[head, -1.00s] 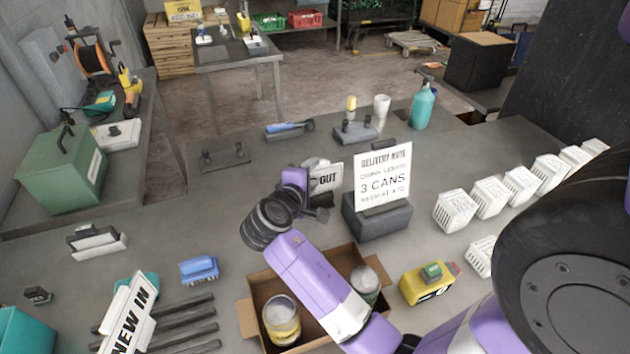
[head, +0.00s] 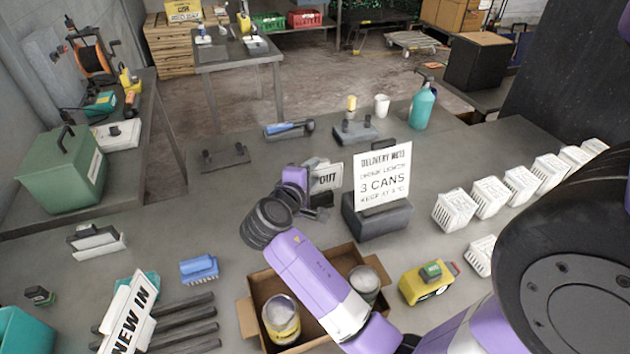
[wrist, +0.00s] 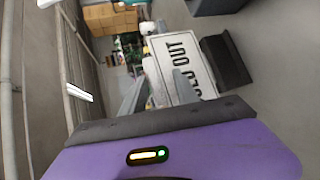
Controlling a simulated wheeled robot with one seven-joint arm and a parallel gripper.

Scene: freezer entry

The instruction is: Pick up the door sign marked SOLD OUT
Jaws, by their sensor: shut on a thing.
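The SOLD OUT door sign (head: 327,177) is a white plate with black letters and a dark border. In the head view only "OUT" shows, as my gripper (head: 312,198) covers its left part. In the wrist view the sign (wrist: 184,70) stands turned on its side between the fingers of my gripper (wrist: 160,90), which is shut on it. The sign is upright, just left of the delivery note stand. Whether its lower edge touches anything is hidden.
The delivery note (head: 382,176) stands in a dark block (head: 377,222) close right of my gripper. An open carton (head: 250,318) with cans lies below my arm. White baskets (head: 455,208) line the right.

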